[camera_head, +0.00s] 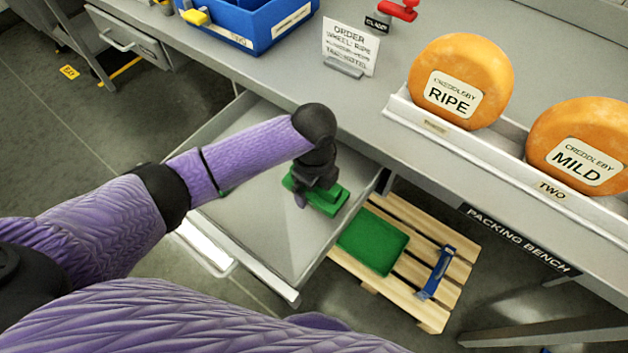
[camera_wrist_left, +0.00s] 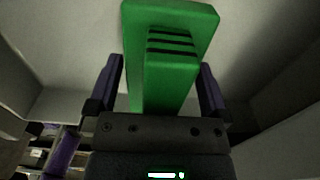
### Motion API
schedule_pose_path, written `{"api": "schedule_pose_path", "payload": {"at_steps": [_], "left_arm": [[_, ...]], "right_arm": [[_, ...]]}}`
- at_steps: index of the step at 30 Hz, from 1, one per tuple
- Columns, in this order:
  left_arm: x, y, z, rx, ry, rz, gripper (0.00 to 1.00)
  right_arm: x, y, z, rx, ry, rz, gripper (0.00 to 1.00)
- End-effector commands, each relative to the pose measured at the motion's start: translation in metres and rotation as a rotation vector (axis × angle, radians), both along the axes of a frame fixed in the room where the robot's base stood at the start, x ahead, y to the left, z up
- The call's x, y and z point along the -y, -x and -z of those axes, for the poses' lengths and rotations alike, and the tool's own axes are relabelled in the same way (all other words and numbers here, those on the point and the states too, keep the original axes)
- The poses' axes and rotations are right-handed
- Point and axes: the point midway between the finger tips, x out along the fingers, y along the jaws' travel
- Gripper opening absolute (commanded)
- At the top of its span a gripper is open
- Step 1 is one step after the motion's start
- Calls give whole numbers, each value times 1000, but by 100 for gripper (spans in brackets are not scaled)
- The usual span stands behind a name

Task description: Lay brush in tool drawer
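The green brush (camera_head: 322,197) is in the right part of the open grey tool drawer (camera_head: 285,262), right under my left gripper (camera_head: 314,190). I cannot tell if it rests fully on the drawer floor. In the left wrist view the brush (camera_wrist_left: 170,75), with dark stripes on its grip block, sits between the two fingers of my left gripper (camera_wrist_left: 161,85). The fingers are apart, with a visible gap on the left side of the grip block. My right gripper is out of view.
The packing bench (camera_head: 300,80) carries a blue bin (camera_head: 235,25), an order sign (camera_head: 350,45), a red clamp (camera_head: 398,11) and two cheese wheels, RIPE (camera_head: 480,65) and MILD (camera_head: 590,125). A pallet (camera_head: 400,290) below holds a green mat (camera_head: 373,241) and a blue item (camera_head: 436,273).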

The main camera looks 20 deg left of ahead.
Motion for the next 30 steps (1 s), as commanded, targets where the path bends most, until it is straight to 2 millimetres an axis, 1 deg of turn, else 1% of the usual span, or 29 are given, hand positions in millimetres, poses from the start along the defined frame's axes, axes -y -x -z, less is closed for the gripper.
{"api": "schedule_pose_path", "payload": {"at_steps": [5, 8, 11, 12, 15, 18, 21, 24, 30], "left_arm": [[0, 0, -1, 0, 0, 0, 100], [0, -1, -12, 3, 1, -1, 100], [0, -1, -40, 7, 1, -1, 100], [0, -1, -53, 7, 2, 0, 100], [0, -1, -82, 6, 0, 0, 100], [0, -1, -105, 5, 1, 0, 100], [0, -1, -119, 2, 2, 0, 100], [0, 0, -124, 0, 0, -1, 100], [0, 0, -124, 0, 1, -1, 100]], "right_arm": [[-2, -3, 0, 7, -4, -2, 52], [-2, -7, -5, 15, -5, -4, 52], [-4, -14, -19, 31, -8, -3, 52], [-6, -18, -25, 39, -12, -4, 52], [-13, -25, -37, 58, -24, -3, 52], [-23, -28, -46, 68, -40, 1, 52], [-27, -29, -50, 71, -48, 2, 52], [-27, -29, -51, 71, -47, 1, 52], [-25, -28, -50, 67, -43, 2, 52]]}}
